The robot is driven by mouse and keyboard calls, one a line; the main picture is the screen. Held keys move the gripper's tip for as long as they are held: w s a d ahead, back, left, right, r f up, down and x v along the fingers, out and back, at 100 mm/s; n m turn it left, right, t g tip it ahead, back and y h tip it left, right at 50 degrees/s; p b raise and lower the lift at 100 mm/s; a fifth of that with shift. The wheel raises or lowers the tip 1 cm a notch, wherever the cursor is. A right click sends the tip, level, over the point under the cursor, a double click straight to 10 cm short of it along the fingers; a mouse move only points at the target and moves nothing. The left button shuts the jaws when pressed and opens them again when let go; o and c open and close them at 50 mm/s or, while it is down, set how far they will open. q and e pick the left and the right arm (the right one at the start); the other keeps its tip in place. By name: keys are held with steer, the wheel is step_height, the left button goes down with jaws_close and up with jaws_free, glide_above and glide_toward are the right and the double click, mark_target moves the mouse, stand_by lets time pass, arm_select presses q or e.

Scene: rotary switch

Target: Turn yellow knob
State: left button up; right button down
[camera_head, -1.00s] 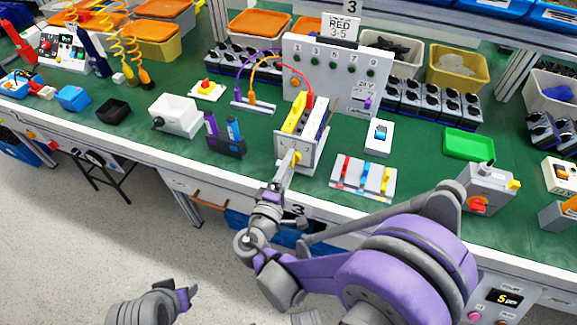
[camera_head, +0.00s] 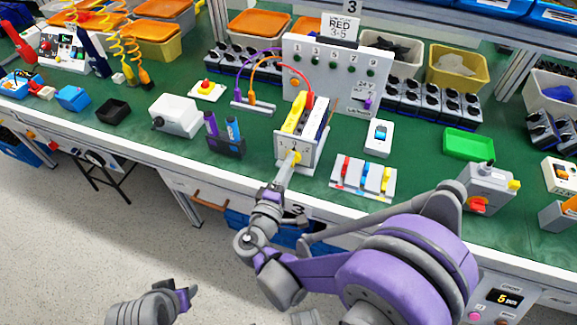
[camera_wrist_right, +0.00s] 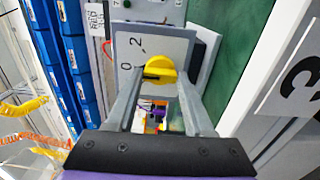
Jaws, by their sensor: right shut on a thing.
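The yellow knob (camera_head: 295,157) sits on the front face of a white box (camera_head: 312,162) on the green bench. In the right wrist view the knob (camera_wrist_right: 160,70) shows below the printed marks "0" and "2". My right gripper (camera_head: 291,163) reaches the knob from the front. In the wrist view its fingers (camera_wrist_right: 160,80) are shut on the knob, one on each side. The knob's lower part is hard to make out between the fingers. My left gripper (camera_head: 184,297) hangs low over the floor, away from the bench; its jaw gap is unclear.
A holder with purple and blue items (camera_head: 224,140) stands left of the box. A panel with red, blue and yellow switches (camera_head: 363,178) lies to its right. A white numbered panel (camera_head: 335,72) stands behind, with coloured cables. Bare green bench lies between these things.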

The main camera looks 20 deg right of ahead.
steer(key=n, duration=0.4)
steer(key=shift+n+b, duration=0.3)
steer(key=shift+n, duration=2)
steer(key=shift+c, duration=1.4)
jaws_free()
steer(key=v, duration=1)
steer(key=shift+s+a, duration=0.25)
steer(key=shift+s, duration=0.1)
